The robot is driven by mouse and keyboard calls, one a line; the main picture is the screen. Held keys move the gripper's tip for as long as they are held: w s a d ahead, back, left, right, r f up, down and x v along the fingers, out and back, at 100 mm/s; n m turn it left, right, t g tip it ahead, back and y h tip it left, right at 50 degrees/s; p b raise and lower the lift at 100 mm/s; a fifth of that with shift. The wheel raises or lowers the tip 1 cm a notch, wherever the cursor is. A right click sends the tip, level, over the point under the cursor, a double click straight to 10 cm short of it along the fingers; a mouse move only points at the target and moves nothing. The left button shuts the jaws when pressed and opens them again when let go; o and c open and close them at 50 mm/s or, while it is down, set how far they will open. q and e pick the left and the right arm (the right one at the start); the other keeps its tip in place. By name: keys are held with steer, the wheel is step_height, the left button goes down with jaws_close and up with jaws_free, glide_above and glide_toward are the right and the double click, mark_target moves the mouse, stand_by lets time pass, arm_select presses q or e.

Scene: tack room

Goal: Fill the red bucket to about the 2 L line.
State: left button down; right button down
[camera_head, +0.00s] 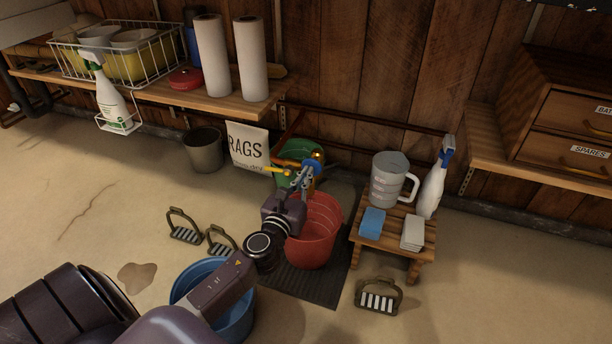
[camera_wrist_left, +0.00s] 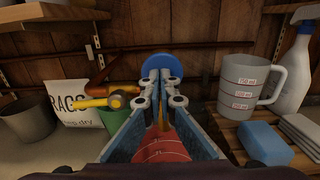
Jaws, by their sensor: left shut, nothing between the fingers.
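The red bucket (camera_head: 316,240) stands upright on a dark mat (camera_head: 300,285) by the wall, partly hidden by my left arm. Faint lines show on its inside wall; I cannot tell whether it holds water. In the left wrist view its red wall (camera_wrist_left: 163,150) shows below the fingers. My left gripper (camera_head: 300,172) is shut and empty above the bucket's far left rim, in front of a round blue part (camera_wrist_left: 162,65) on the wall plumbing. A yellow lever (camera_wrist_left: 88,103) on a brass fitting is to its left. I cannot tell whether the gripper touches the blue part. My right gripper is out of view.
A green bucket (camera_head: 288,181) is behind the fittings. A blue bucket (camera_head: 232,322) stands at front left. A stool (camera_head: 392,240) at right holds a marked jug (camera_head: 386,182), spray bottle (camera_head: 433,187), sponge (camera_head: 372,222) and cloth (camera_head: 412,233). Stirrups (camera_head: 380,300) lie on the floor.

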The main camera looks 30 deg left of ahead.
arm_select(q)
steer(key=shift+x, duration=0.95)
steer(key=shift+a+r, duration=0.15)
steer(key=shift+r, duration=0.2)
stand_by(6.7)
